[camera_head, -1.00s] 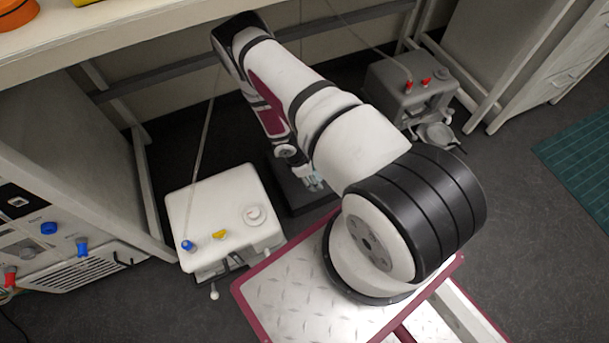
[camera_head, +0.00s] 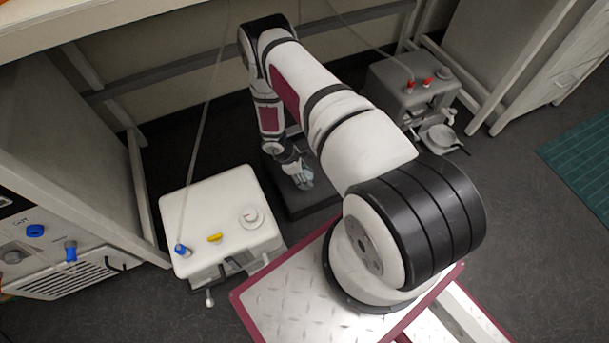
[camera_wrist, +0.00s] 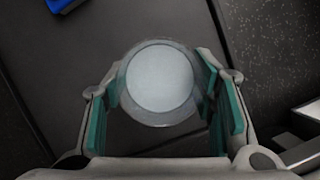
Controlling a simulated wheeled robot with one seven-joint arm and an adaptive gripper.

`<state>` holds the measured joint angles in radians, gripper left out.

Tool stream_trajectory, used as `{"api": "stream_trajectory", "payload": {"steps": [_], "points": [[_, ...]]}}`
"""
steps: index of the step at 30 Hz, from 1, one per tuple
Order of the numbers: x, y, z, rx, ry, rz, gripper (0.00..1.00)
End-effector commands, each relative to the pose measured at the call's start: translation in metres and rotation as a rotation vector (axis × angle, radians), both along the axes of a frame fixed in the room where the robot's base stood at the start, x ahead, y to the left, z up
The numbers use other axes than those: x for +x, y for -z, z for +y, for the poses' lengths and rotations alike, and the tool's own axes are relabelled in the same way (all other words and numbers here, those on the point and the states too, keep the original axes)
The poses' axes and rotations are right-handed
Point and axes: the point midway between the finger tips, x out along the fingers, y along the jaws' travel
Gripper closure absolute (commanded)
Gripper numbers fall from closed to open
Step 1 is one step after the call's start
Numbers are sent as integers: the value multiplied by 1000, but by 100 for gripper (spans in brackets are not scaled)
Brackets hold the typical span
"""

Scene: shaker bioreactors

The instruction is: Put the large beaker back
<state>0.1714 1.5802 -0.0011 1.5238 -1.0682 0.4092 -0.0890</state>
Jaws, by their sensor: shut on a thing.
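In the wrist view my gripper (camera_wrist: 168,105) is shut on a round clear beaker (camera_wrist: 160,78), with a teal-padded finger on each side of it. The beaker shows from above as a pale disc inside a clear rim. In the head view my gripper (camera_head: 299,178) is low, over a dark flat platform (camera_head: 320,206) on the floor below the bench. The beaker is hard to make out there. I cannot tell whether it touches the platform.
A white box with blue and yellow fittings (camera_head: 220,215) stands left of my gripper. A grey box with red fittings (camera_head: 415,85) stands at the back right. A bench (camera_head: 130,20) overhangs the area. A small blue thing (camera_wrist: 62,4) shows at the wrist view's top left.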

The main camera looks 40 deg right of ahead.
Motion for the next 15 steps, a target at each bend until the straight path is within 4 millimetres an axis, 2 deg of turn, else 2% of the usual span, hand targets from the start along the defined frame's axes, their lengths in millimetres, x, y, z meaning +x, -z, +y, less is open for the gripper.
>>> {"api": "stream_trajectory", "payload": {"steps": [2,3,5,15], "points": [[0,3,0,0,0,0,88],[0,2,0,0,0,0,42],[0,2,0,0,0,0,28],[0,2,0,0,0,0,28]]}}
